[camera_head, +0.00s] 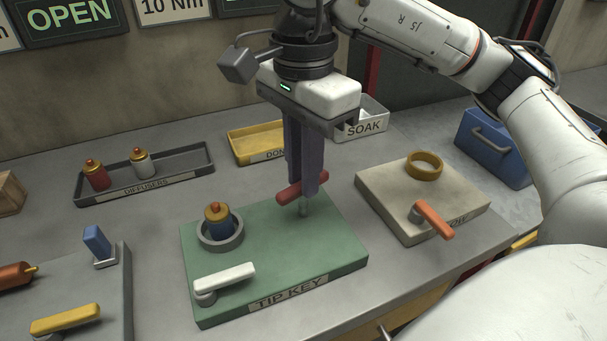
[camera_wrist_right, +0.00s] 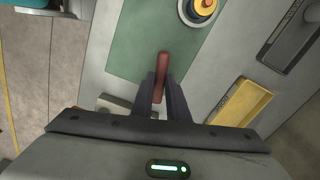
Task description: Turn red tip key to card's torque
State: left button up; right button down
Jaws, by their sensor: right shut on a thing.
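The red tip key (camera_head: 290,194) is a red bar on a short metal stem at the back right of the green TIP KEY board (camera_head: 330,265). My right gripper (camera_head: 303,190) points down and is shut on the red bar; in the right wrist view the bar (camera_wrist_right: 162,66) lies between the fingers (camera_wrist_right: 162,95). A blue diffuser with a gold top (camera_head: 217,218) stands upright in a grey ring on the same board. A white lever (camera_head: 226,282) sits at the board's front left. A card reading 10 Nm (camera_head: 172,8) hangs on the wall. My left gripper is not in view.
A beige board (camera_head: 385,200) with a gold ring (camera_head: 424,166) and an orange lever (camera_head: 433,219) lies to the right. Behind are the DIFFUSERS tray (camera_head: 190,158), a yellow tray (camera_head: 243,146) and the SOAK bin (camera_head: 372,108). A blue toolbox (camera_head: 490,150) stands far right.

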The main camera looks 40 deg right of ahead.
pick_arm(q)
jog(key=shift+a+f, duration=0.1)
pick_arm(e)
jog(key=c, duration=1.7)
grip_release()
pick_arm(q)
jog(key=p, duration=0.1)
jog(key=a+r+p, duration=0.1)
jog(key=p, duration=0.1)
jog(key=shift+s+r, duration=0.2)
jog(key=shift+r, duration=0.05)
pick_arm(e)
notch_tip(320, 180, up, 10)
jog(key=shift+r, duration=0.2)
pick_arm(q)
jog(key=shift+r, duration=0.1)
